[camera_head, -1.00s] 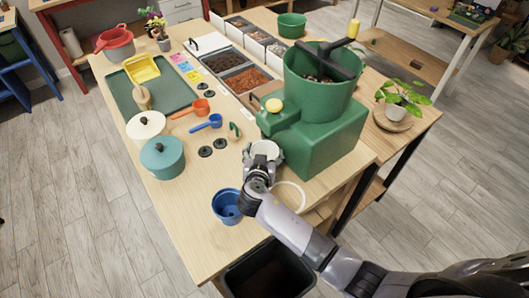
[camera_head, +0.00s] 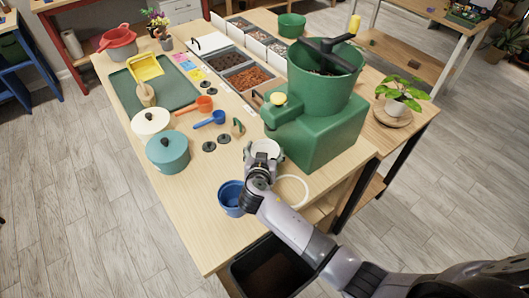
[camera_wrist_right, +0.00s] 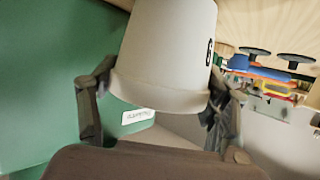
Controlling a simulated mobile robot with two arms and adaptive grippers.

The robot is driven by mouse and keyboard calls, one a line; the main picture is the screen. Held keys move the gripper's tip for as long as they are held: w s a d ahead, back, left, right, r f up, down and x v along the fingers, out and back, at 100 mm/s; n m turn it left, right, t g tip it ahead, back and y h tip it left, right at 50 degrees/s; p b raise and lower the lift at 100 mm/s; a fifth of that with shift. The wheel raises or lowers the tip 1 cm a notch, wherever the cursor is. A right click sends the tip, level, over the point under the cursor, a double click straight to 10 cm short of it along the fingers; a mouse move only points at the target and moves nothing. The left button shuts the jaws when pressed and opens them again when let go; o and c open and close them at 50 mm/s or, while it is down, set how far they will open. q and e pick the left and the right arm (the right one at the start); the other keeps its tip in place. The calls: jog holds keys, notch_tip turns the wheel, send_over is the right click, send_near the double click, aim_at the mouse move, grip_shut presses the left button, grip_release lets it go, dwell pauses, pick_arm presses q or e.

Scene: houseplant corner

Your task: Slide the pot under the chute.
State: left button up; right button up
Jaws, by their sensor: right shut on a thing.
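A white pot (camera_head: 268,147) stands on the table right at the front left side of the green dispenser (camera_head: 318,135). In the right wrist view the white pot (camera_wrist_right: 165,50) fills the space between the fingers and bears a dark mark like a 6. My right gripper (camera_head: 262,162) is shut on the pot from the front. The chute's outlet cannot be made out clearly; the pot is close to the block. My left gripper is not in view.
A blue pot (camera_head: 230,199) stands left of my right wrist. A white ring (camera_head: 305,190) lies to its right. Black discs (camera_head: 209,147) and scoops lie further left, beside a teal lidded pot (camera_head: 167,153). A black bin (camera_head: 272,268) stands below the table's front edge.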

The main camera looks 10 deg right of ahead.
jog(key=shift+w+d, duration=0.1)
jog(key=o, duration=0.8)
jog(key=shift+f, duration=0.1)
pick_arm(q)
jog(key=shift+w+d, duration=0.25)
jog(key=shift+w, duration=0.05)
pick_arm(e)
jog(key=o, duration=0.5)
jog(key=shift+c, duration=0.2)
jog(key=v, duration=1.2)
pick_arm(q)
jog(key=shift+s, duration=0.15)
